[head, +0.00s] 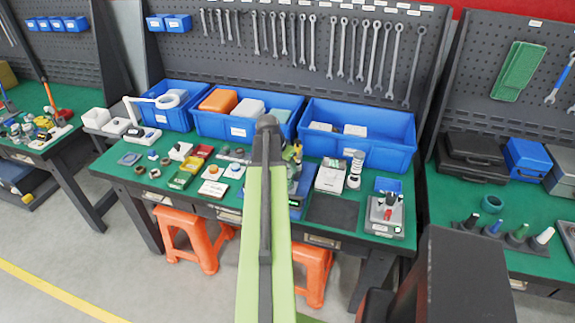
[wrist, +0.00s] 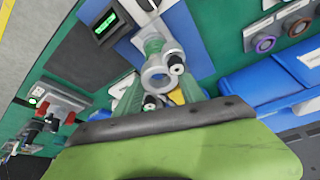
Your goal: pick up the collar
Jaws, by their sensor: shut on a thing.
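My gripper (wrist: 160,92) has its green fingers on either side of a grey ring, which I take to be the collar (wrist: 147,76), in the middle of the wrist view. The fingers are shut on it. Small round parts with pale ends show close beside and below the ring; what they belong to is unclear. In the head view my arm hides most of the gripper and the collar over the middle of the bench.
The green bench (head: 128,178) is crowded. Blue bins (head: 386,153) line its back, below hanging wrenches (head: 312,40). A device with a red part (head: 385,220) stands at the right end. A device with a lit green display (wrist: 104,22) shows in the wrist view. Orange stools (head: 187,232) stand underneath.

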